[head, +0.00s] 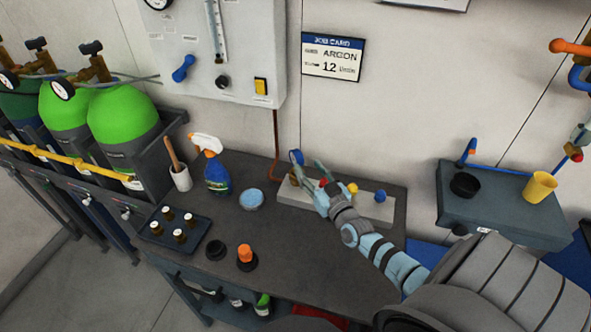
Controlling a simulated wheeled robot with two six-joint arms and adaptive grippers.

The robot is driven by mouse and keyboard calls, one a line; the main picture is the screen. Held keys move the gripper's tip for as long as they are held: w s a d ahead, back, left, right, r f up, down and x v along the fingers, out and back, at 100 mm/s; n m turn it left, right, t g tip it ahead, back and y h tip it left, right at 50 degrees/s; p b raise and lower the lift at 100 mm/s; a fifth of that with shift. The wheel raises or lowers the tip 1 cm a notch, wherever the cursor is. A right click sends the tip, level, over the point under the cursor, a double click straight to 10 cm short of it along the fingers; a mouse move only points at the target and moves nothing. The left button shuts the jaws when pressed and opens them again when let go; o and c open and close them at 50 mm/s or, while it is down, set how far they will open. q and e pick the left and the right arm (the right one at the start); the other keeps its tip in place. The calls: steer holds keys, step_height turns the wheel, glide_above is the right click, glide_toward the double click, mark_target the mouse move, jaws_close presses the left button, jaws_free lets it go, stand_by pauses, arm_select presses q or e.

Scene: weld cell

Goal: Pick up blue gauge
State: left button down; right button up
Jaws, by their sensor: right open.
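A grey rack (337,204) lies on the dark workbench and carries small coloured parts. The blue gauge (296,157) stands at its left end, with its round face raised on a brass stem. My right gripper (307,173) reaches in from the right, over the left part of the rack. Its fingers are open, with the tips just right of the gauge; I cannot tell whether they touch it. My left gripper is not in view.
A red part (323,183), a yellow knob (352,188) and a blue knob (380,196) sit along the rack. A spray bottle (216,174), light blue tin (251,199) and bottle tray (176,229) stand left.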

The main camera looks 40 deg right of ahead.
mark_target(301, 165)
steer(key=shift+w+d+f, duration=0.1)
steer(key=shift+w, duration=0.4)
steer(key=shift+w+b, duration=0.3)
steer(key=shift+w, duration=0.05)
steer(key=w+b, duration=0.1)
steer(key=w, duration=0.1)
steer(key=w+f+b, duration=0.1)
steer(key=w, duration=0.2)
steer(key=shift+d+b, duration=0.1)
steer(key=shift+b, duration=0.3)
steer(key=shift+w+r, duration=0.15)
steer(key=shift+w, duration=0.2)
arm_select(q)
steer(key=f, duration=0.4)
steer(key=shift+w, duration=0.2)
arm_select(e)
steer(key=shift+s+r, duration=0.15)
steer(key=shift+r, duration=0.05)
jaws_close()
